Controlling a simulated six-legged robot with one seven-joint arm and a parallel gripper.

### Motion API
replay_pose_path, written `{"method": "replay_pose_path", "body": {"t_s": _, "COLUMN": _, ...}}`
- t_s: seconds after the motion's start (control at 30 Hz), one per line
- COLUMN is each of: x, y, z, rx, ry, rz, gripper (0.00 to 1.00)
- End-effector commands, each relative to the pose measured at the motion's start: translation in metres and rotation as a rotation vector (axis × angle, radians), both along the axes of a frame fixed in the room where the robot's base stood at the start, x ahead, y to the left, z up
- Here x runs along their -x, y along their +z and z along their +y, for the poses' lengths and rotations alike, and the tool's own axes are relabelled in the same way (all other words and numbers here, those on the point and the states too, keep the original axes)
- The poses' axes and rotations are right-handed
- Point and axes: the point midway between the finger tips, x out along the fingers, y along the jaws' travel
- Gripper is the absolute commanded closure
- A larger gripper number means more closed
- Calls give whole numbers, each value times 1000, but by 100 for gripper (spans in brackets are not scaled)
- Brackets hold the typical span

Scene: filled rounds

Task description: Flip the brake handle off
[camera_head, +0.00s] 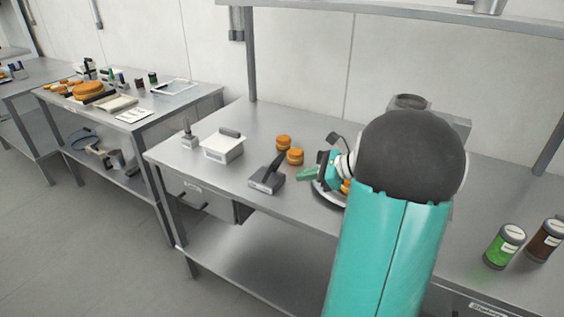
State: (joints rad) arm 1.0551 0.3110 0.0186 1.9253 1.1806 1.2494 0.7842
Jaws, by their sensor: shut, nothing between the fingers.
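A grey block with a raised dark lever, which looks like the brake handle (278,164), stands on the steel table (215,180) in the middle of the view. The lever tilts up and to the right from its base. My gripper (303,175) is just right of this block, with its teal fingers shut and nothing seen between them. I cannot tell whether a fingertip touches the lever. My arm hides much of the table's right part.
Two orange-brown filled rounds (295,156) lie behind the lever. A round plate-like base (327,197) is partly hidden under my gripper. A white box (222,147) stands to the left. A green jar (504,247) and a brown jar (545,240) stand at right.

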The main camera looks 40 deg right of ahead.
Motion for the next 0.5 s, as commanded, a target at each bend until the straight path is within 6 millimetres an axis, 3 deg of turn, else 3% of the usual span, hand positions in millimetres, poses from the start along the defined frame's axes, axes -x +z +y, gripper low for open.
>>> {"method": "replay_pose_path", "body": {"t_s": 0.03, "x": 6, "y": -7, "z": -24, "rx": -59, "ry": -68, "rz": -11, "gripper": 100}}
{"method": "replay_pose_path", "body": {"t_s": 0.2, "x": 20, "y": -16, "z": -71, "rx": -188, "ry": -207, "rz": -49, "gripper": 100}}
{"method": "replay_pose_path", "body": {"t_s": 0.3, "x": 24, "y": -18, "z": -81, "rx": -219, "ry": -238, "rz": -59, "gripper": 100}}
{"method": "replay_pose_path", "body": {"t_s": 0.5, "x": 25, "y": -18, "z": -83, "rx": -223, "ry": -245, "rz": -61, "gripper": 100}}
